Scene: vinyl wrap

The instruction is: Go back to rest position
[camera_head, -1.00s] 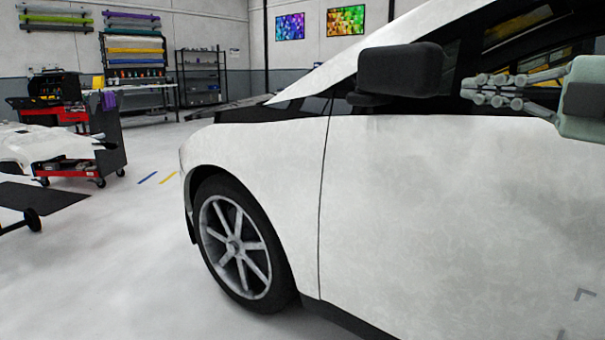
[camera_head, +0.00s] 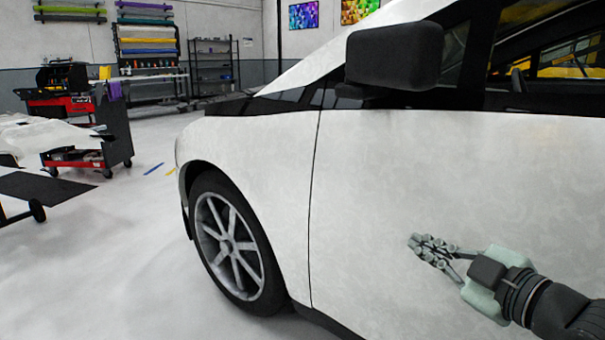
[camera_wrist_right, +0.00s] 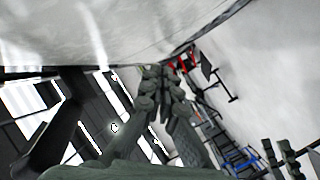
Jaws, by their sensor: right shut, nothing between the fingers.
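My right gripper (camera_head: 416,243) is in front of the white car door in the head view, low at the right, its arm coming in from the right edge. It points left and its fingers are together with nothing between them. In the right wrist view the gripper fingers (camera_wrist_right: 165,72) also show close together and empty. I cannot tell the exact gap between the gripper and the door. My left gripper is not in view.
A white car (camera_head: 370,190) with a black side mirror (camera_head: 394,55) and front wheel (camera_head: 232,245) fills the right side. A red tool cart (camera_head: 75,158) and shelves (camera_head: 212,65) stand at the back left. Floor (camera_head: 130,270) left of the wheel is clear.

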